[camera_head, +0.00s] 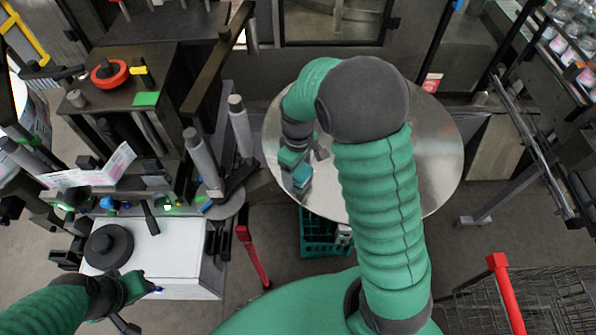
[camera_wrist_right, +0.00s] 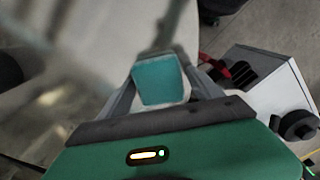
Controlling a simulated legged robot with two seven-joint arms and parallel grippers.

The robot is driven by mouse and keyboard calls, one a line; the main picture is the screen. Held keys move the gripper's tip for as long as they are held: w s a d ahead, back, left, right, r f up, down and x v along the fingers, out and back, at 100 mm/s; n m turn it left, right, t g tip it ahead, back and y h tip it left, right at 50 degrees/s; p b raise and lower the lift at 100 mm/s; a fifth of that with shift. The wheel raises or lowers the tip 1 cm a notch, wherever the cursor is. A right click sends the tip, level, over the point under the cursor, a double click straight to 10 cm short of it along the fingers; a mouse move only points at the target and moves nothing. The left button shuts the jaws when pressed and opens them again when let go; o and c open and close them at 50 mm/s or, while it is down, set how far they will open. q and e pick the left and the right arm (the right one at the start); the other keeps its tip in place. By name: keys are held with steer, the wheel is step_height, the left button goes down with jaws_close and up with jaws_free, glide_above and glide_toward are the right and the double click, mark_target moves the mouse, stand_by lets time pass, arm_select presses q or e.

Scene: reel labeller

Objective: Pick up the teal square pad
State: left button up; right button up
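The teal square pad (camera_head: 302,176) is at my right gripper (camera_head: 304,182), over the left part of the round metal table (camera_head: 440,150). In the right wrist view the pad (camera_wrist_right: 160,79) sits between the two grey fingers of my right gripper (camera_wrist_right: 160,88), which close in on its sides. It looks gripped, with a pale border around it. Whether it touches the tabletop is hard to tell. My left gripper (camera_head: 146,288) is low at the left, by the front edge of a white cabinet (camera_head: 175,245); its fingers are too small to read.
A black round knob-like part (camera_head: 109,247) sits on the white cabinet. A labelling machine with upright grey rollers (camera_head: 200,155) stands left of the table. A green crate (camera_head: 318,240) is on the floor below. A wire cart with a red handle (camera_head: 507,290) stands at the lower right.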

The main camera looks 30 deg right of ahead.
steer(key=shift+w, duration=0.1)
steer(key=c, duration=0.5)
steer(key=shift+d, duration=0.15)
steer(key=c, duration=0.6)
steer(key=shift+r, duration=0.1)
steer(key=shift+r+b, duration=0.35)
steer(key=shift+r, duration=0.15)
step_height(320, 180, up, 2)
steer(key=shift+r+b, duration=0.15)
steer(key=shift+b, duration=0.4)
steer(key=s+a+r+b, duration=0.1)
steer(key=s+a+b, duration=0.3)
steer(key=s+a, duration=0.5)
steer(key=s, duration=0.4)
steer(key=shift+s+a+r, duration=0.15)
steer(key=shift+a+r, duration=0.05)
steer(key=shift+r, duration=0.1)
